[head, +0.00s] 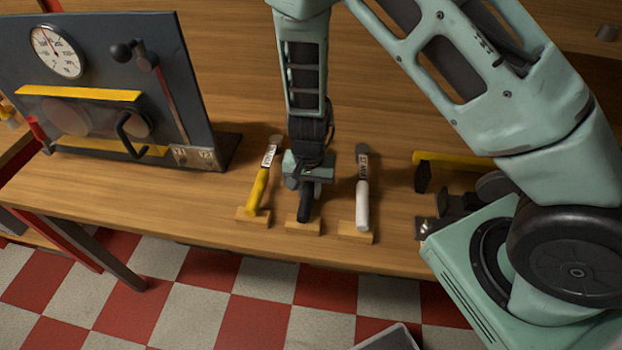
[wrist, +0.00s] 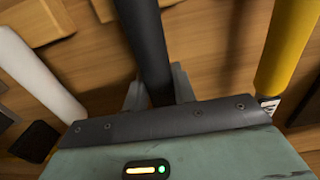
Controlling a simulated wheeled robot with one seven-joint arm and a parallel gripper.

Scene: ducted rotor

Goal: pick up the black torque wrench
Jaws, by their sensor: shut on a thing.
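The black torque wrench (head: 304,208) lies between a yellow-handled wrench and a white-handled wrench on the wooden bench. Its black handle end shows below my gripper in the head view, over a small wooden block (head: 303,226). My gripper (head: 309,184) is above it, pointing down, and hides the rest of the wrench. In the wrist view the black handle (wrist: 146,45) runs between the two fingers of my gripper (wrist: 160,90), which are shut on it. I cannot tell whether the wrench is clear of its block.
The yellow wrench (head: 257,190) is close on the left and the white wrench (head: 362,200) close on the right, both on wooden blocks. A dark panel with a gauge (head: 57,51) stands at the left. A yellow-handled tool (head: 455,160) and dark parts lie at the right.

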